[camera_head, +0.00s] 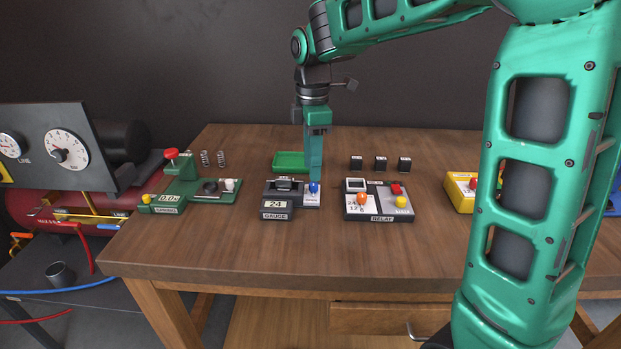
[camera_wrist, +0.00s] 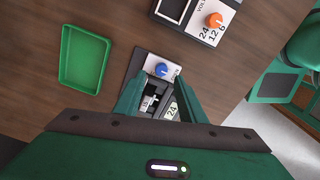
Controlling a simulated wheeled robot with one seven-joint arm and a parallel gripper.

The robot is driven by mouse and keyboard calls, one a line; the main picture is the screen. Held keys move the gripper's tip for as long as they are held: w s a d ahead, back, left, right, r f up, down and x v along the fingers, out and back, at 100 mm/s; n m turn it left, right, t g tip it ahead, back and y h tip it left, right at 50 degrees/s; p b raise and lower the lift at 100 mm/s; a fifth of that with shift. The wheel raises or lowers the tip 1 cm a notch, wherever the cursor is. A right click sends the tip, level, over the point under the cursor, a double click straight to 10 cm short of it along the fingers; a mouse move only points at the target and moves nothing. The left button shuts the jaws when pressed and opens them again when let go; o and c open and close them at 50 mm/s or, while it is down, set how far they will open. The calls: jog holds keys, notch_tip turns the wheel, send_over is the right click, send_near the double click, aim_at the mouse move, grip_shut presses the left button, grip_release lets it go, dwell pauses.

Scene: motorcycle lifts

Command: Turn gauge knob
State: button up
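The gauge (camera_head: 276,206) is a dark box on the bench with a "GAUGE" label and a display reading 24. Its blue knob (camera_head: 314,188) sits on a light panel at the right side. My gripper (camera_head: 316,178) points down with its fingertips at or just above the knob; I cannot tell whether they touch it. In the wrist view the blue knob (camera_wrist: 162,69) shows just beyond the gap between the fingertips. My gripper (camera_wrist: 160,82) is open there, its two fingers apart with nothing held. The fingers partly hide the gauge body.
The relay unit (camera_head: 378,217) with orange, red and yellow parts stands close on the right. A green tray (camera_head: 290,161) lies behind the gauge. A green spring device (camera_head: 190,195) stands to the left. The bench front (camera_head: 300,255) is clear.

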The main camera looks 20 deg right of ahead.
aim_at(314, 188)
jog(key=shift+f, duration=2.3)
grip_shut()
